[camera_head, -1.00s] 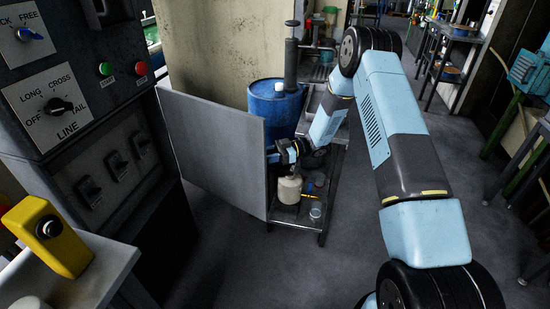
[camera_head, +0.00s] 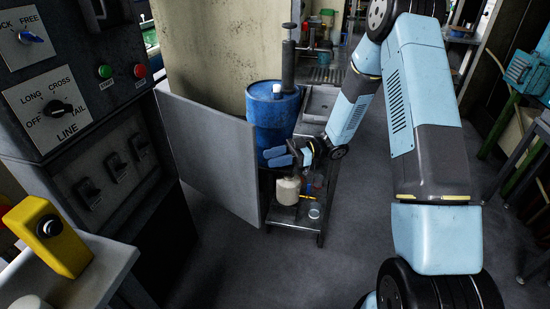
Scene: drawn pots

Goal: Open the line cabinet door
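The line cabinet (camera_head: 150,205) is the dark cabinet at the left, with a LINE dial (camera_head: 58,107) and several switches on its front. A flat grey door panel (camera_head: 208,160) stands out from the cabinet's far side, swung wide away from it. My gripper (camera_head: 277,156) shows blue fingers just right of the door's free edge, in front of the blue barrel. It appears to hold nothing. Contact with the door and the finger gap are too small to tell.
A blue barrel (camera_head: 273,112) stands behind the door's edge on a metal stand. A pale jug (camera_head: 288,190) and small items sit on its lower shelf (camera_head: 300,220). A yellow box (camera_head: 47,237) sits on a pale ledge at the front left. The floor at front centre is clear.

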